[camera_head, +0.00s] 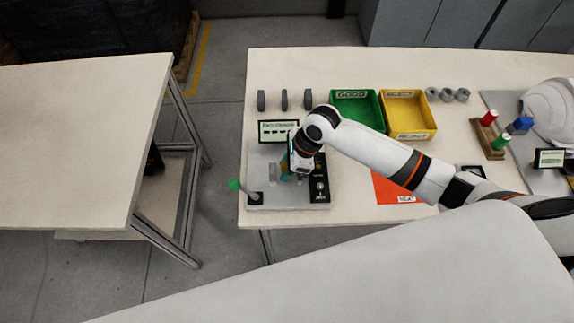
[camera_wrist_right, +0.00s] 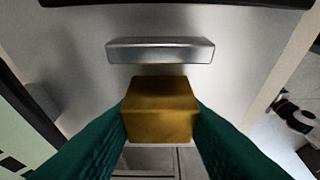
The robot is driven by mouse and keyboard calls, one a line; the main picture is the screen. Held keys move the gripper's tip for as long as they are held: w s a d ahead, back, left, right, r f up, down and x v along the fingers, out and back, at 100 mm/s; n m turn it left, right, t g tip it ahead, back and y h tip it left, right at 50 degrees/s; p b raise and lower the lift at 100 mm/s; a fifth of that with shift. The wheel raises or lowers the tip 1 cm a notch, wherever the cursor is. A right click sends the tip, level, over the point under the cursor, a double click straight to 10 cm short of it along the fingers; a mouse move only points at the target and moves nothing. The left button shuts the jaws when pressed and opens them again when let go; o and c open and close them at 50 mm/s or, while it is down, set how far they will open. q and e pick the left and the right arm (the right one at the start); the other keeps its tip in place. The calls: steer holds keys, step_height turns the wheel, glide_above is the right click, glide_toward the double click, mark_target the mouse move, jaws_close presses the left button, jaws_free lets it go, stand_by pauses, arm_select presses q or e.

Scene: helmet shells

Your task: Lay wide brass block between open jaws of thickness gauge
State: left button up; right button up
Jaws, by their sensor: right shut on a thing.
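The brass block (camera_wrist_right: 160,108) is in the right wrist view, held between the two teal fingers of my right gripper (camera_wrist_right: 160,125). In the head view my right gripper (camera_head: 286,168) is over the thickness gauge (camera_head: 262,155), and its arm hides much of the gauge's middle. One metal jaw (camera_wrist_right: 160,50) of the gauge lies just beyond the block in the right wrist view, with a narrow gap between them. The other jaw is not clearly seen. Whether the block touches the gauge's bed I cannot tell. My left gripper is not in view.
A small display (camera_head: 278,130) stands behind the gauge and a green-knobbed lever (camera_head: 235,185) at its left. A green bin (camera_head: 357,107) and a yellow bin (camera_head: 407,113) are behind my right arm. Several dark pieces stand at the back left. A red-orange mat (camera_head: 390,190) lies to the right.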

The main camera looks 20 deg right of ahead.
steer(key=shift+f, duration=0.45)
steer(key=o, duration=1.2)
steer(key=v, duration=1.2)
steer(key=shift+f, duration=0.1)
